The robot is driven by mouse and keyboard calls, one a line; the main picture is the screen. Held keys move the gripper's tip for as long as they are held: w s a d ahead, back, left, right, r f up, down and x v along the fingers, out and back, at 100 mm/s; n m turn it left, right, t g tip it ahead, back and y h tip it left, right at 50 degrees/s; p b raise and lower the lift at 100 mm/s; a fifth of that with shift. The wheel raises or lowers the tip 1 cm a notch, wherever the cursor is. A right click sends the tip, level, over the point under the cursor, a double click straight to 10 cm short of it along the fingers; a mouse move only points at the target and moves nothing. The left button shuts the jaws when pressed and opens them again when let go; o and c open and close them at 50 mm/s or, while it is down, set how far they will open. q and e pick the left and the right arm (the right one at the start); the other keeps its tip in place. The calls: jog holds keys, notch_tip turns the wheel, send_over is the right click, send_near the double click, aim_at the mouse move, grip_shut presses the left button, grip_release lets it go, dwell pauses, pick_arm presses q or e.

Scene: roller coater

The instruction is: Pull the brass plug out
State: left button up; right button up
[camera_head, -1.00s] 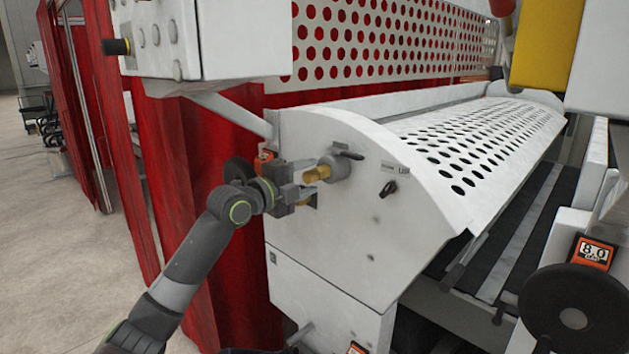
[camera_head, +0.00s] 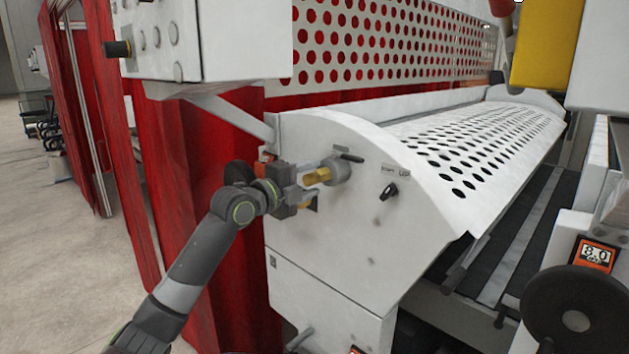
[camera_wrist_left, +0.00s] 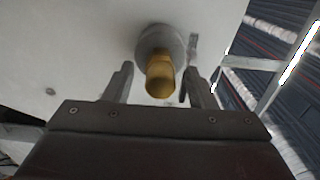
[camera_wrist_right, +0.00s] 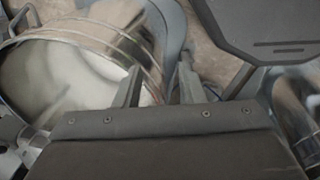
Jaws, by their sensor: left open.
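The brass plug (camera_head: 317,177) sticks out of a grey round fitting (camera_head: 340,168) on the white end panel of the machine. It also shows in the left wrist view (camera_wrist_left: 160,78), still seated in the fitting. My left gripper (camera_head: 312,187) is open at the plug. In the left wrist view its two fingers stand on either side of the plug, with a visible gap on each side. My right gripper (camera_wrist_right: 158,80) is out of the head view; in its wrist view the fingers are apart with nothing between them.
A small black lever (camera_head: 348,155) sits just above the fitting, and a black knob (camera_head: 389,191) to its right. A red curtain (camera_head: 170,190) hangs behind my left arm. A black handwheel (camera_head: 570,305) is at lower right. A metal bucket (camera_wrist_right: 70,75) is below my right gripper.

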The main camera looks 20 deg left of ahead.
aim_at(306, 181)
pick_arm(q)
jog(key=shift+c, duration=0.3)
dwell(0.5)
grip_shut()
jog(key=shift+s+f, duration=0.1)
jog(key=shift+s, duration=0.05)
jog(key=shift+v, duration=0.95)
jog(key=shift+s+a, duration=0.15)
jog(key=shift+s, duration=0.1)
jog(key=shift+v, duration=1.65)
jog(key=shift+v, duration=1.5)
